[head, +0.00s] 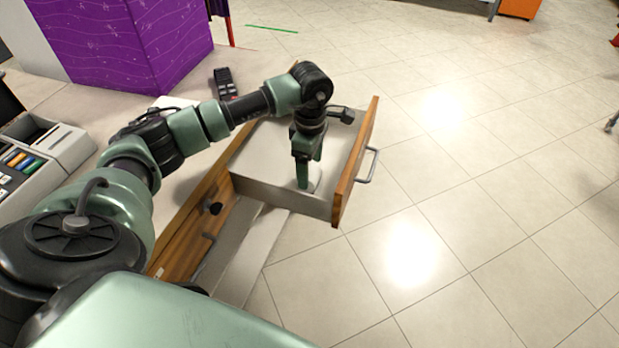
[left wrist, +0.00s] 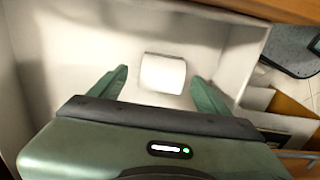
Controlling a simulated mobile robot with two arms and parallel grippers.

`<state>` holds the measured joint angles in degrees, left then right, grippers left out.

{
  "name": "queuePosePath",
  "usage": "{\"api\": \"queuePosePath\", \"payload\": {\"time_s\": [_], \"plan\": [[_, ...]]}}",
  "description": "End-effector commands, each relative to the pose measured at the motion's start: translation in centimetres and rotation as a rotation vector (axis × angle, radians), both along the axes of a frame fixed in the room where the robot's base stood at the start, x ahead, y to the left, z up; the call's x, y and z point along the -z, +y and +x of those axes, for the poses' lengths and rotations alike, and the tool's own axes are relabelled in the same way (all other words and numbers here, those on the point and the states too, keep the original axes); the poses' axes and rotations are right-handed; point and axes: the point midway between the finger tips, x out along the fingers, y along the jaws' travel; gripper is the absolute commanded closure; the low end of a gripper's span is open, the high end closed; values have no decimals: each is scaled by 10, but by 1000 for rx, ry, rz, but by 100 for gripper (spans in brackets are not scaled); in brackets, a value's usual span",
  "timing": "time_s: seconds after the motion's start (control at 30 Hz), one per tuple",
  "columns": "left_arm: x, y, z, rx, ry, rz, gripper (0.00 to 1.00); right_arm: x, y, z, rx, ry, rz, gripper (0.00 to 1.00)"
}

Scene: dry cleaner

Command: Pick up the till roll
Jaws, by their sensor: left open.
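The till roll (left wrist: 163,74) is a small white roll lying on the floor of the open drawer, seen in the left wrist view. My left gripper (left wrist: 160,85) is open above it, with one green finger on each side of the roll and a gap on both sides. In the head view my left gripper (head: 304,183) points down into the white drawer (head: 281,193). The roll is mostly hidden behind the gripper there. My right gripper is not in view.
The drawer's wooden front (head: 356,165) with a metal handle (head: 368,166) stands pulled out over the tiled floor. A card terminal (head: 225,82) lies on the counter. A till (head: 42,150) stands at the left, and a purple box (head: 125,40) at the back.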

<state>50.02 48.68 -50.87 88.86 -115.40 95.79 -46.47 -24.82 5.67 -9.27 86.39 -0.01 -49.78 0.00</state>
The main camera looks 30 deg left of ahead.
Motion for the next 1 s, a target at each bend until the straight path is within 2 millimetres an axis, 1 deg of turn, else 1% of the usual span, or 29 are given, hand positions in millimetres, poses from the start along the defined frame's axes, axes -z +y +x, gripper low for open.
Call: {"api": "queuePosePath", "payload": {"time_s": [0.03, 0.1, 0.2, 0.47, 0.57, 0.6, 0.67, 0.7, 0.73, 1.0], "plan": [[10, 0, -3, 0, 4, -1, 23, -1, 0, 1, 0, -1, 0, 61], [20, 0, -3, 0, 3, -1, 23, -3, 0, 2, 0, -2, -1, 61], [28, 0, -2, 1, 0, -1, 23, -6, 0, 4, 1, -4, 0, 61], [30, 0, -2, 1, 0, -1, 23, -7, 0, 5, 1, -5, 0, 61], [30, 0, -2, 1, 0, 0, 48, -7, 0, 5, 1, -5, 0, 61], [30, 0, -2, 1, 0, 0, 59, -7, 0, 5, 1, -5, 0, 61], [30, 0, -2, 1, 0, 0, 76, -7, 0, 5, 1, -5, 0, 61], [30, 0, -2, 1, 0, 0, 87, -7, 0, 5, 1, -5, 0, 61], [30, 0, -2, 1, 0, 0, 90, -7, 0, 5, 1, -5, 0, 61], [28, 0, -2, 1, -1, -1, 90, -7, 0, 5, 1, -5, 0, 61]]}}
